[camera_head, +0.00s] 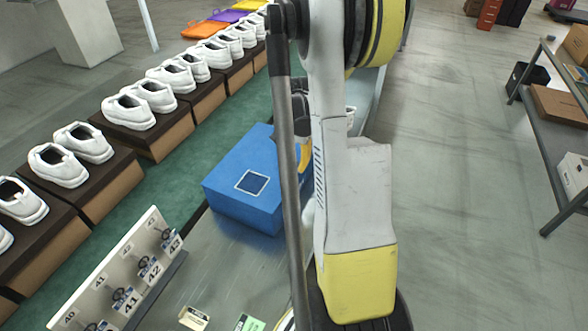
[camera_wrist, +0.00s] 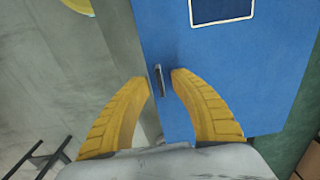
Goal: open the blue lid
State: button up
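A blue box with a blue lid (camera_head: 240,172) sits on the grey table, its top closed and marked with a dark square outlined in white. In the wrist view the blue lid (camera_wrist: 225,70) fills the right half. A small grey handle (camera_wrist: 158,80) shows at its near edge. My gripper (camera_wrist: 161,79) is open, with one yellow fingertip on each side of the handle; I cannot tell whether either touches it. In the head view my arm hides the box's right side and most of the gripper.
A row of white shoes (camera_head: 151,95) on brown boxes runs along the left. A rack with numbered tags (camera_head: 125,268) stands at the front left of the table (camera_head: 225,268). Small cards (camera_head: 194,318) lie near the front. Open floor (camera_head: 465,150) is on the right.

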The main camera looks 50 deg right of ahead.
jog(key=shift+f, duration=0.45)
grip_shut()
jog(key=shift+r, duration=0.15)
